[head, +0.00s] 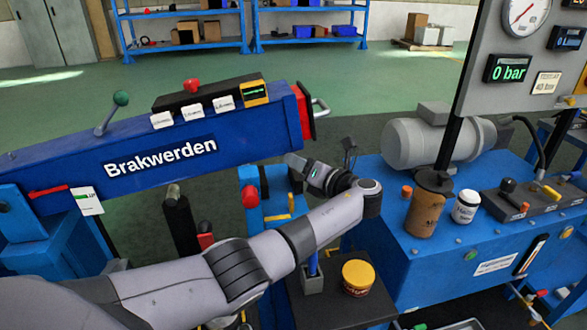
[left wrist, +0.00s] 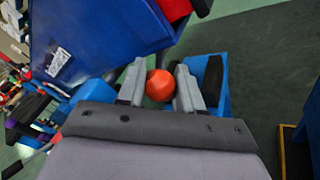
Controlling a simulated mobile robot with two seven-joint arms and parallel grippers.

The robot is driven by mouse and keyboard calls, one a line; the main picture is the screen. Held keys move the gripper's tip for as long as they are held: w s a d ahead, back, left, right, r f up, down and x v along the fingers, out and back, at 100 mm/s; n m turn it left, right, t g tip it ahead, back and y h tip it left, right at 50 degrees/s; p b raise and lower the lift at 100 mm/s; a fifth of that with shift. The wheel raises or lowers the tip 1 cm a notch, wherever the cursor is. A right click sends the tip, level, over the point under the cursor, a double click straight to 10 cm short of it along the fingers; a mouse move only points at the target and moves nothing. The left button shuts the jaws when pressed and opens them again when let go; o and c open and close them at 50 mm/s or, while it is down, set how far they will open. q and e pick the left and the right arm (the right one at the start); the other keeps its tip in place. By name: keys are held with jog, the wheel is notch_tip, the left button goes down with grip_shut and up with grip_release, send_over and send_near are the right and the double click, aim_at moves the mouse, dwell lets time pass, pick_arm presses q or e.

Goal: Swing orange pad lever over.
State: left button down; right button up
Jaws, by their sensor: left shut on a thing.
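An orange ball knob (left wrist: 160,86), which looks like a lever's end, sits between the two grey fingers of my left gripper (left wrist: 160,88) in the left wrist view. The fingers are shut on it from both sides. In the head view my left gripper (head: 298,165) reaches leftward beside the blue post, just below the end of the blue crane arm. The knob it holds and the lever's shaft cannot be made out there. My right gripper is not in view.
The blue crane arm (head: 200,140) marked Brakwerden stands close behind the gripper. A red-orange part (head: 250,196) is on the blue post (head: 276,206). At right, a blue bench (head: 420,265) carries a grey motor (head: 420,140), a brown can (head: 428,205) and a white jar (head: 466,206).

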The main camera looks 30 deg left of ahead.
pick_arm(q)
jog(key=shift+r, duration=0.15)
dwell(0.3)
jog(key=c, duration=0.8)
grip_release()
jog(key=shift+p+v, duration=0.3)
jog(key=shift+v, duration=3.25)
